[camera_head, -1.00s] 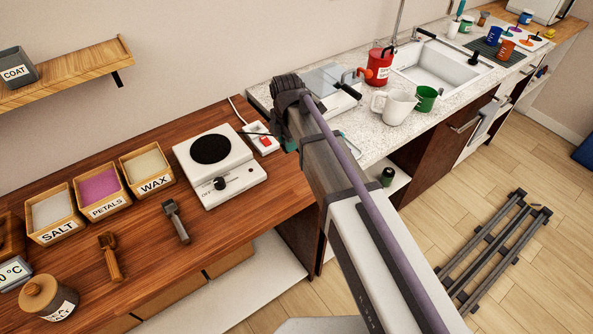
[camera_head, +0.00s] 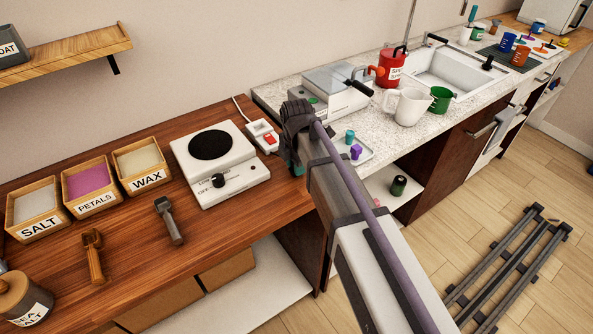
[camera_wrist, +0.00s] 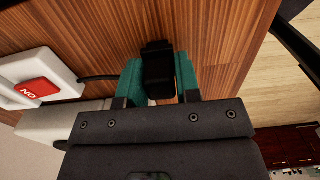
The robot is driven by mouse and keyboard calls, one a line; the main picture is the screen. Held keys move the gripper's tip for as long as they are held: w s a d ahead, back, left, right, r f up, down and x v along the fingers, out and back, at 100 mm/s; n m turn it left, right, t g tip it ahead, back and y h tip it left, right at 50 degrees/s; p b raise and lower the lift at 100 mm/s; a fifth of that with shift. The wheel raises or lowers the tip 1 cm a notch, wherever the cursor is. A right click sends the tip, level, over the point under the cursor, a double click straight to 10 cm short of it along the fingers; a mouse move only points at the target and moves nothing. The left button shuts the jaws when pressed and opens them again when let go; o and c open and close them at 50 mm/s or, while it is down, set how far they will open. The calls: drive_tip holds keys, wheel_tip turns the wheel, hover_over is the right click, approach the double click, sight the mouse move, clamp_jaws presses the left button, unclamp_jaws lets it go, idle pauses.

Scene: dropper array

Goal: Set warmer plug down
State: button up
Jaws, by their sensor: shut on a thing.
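The black warmer plug (camera_wrist: 158,72) is between the teal fingers of my gripper (camera_wrist: 159,64) in the wrist view. My gripper is shut on it, over the wooden counter. I cannot tell whether the plug touches the wood. A black cable runs from beside the white socket block (camera_wrist: 38,78) toward the plug; its end is hidden behind a finger. The socket's red switch shows in the wrist view. In the head view my gripper (camera_head: 292,160) is mostly hidden by my wrist, right of the white warmer (camera_head: 218,172) and near the socket block (camera_head: 263,137). The plug is hidden there.
WAX (camera_head: 143,166), PETALS (camera_head: 89,187) and SALT (camera_head: 36,210) boxes stand left of the warmer. Two scoop-like tools lie in front. A speckled worktop (camera_head: 381,138) with mugs adjoins at right. Bare wood lies in front of the warmer.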

drive_tip(key=o, duration=1)
wheel_tip(320, 180, up, 12)
drive_tip(key=p, duration=1.2)
drive_tip(key=shift+r, duration=0.15)
drive_tip(key=s+d+m, duration=1.6)
drive_tip(key=d+m, duration=0.2)
drive_tip(key=m, duration=0.7)
